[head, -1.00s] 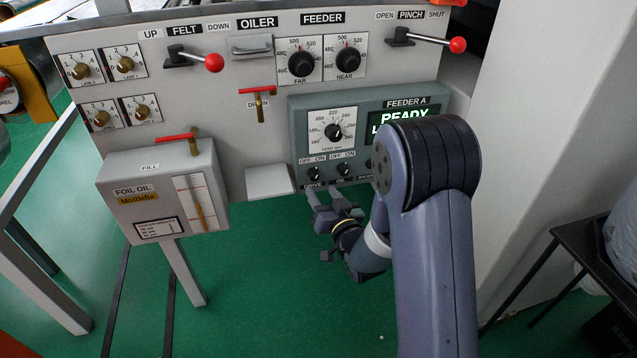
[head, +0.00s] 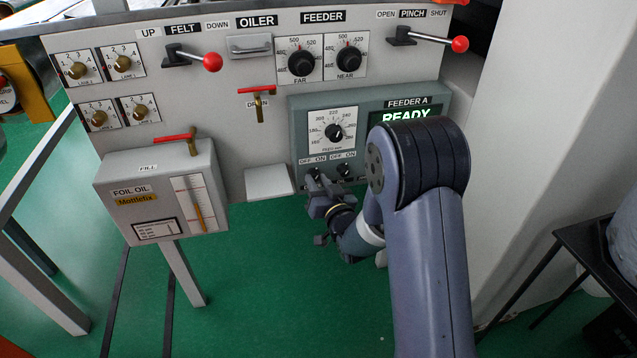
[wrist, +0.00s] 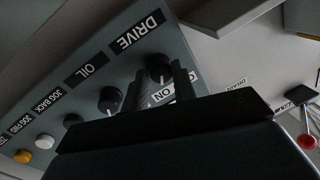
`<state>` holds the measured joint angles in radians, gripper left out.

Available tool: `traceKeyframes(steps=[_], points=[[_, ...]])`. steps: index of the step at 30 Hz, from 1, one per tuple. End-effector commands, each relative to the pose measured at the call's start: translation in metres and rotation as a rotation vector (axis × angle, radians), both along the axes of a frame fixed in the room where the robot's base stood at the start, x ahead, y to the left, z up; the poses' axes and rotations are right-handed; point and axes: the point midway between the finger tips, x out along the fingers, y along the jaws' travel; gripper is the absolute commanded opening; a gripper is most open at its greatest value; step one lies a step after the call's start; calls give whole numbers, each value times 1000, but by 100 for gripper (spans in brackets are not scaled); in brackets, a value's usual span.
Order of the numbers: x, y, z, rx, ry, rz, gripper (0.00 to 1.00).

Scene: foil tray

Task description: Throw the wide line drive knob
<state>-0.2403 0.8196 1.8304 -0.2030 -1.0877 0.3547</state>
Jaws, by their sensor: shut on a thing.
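The drive knob (wrist: 158,66) is a small black rotary knob below the DRIVE label in the wrist view. In the head view it sits at the lower left of the grey Feeder A panel (head: 298,118), mostly hidden by my gripper (head: 318,188). My gripper is shut on this knob, with its two dark fingers (wrist: 160,88) on either side of it in the wrist view. An OFF/ON plate lies at the knob, partly covered by the fingers. I cannot tell which way the knob points.
The black OIL knob (wrist: 110,99) is close beside my fingers. Beyond it are a dark jog button, a white button (wrist: 45,141) and a yellow button (wrist: 22,156). A pale ledge (head: 268,182) juts out left of the gripper. The green floor below is open.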

Motion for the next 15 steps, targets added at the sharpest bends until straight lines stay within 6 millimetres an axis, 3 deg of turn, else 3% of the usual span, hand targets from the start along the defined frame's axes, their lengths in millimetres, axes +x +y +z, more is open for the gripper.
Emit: traceKeyframes(steps=[6, 15], points=[[0, 0, 0, 0, 0, 0, 3], [0, 0, -1, -37, -13, 0, 3]])
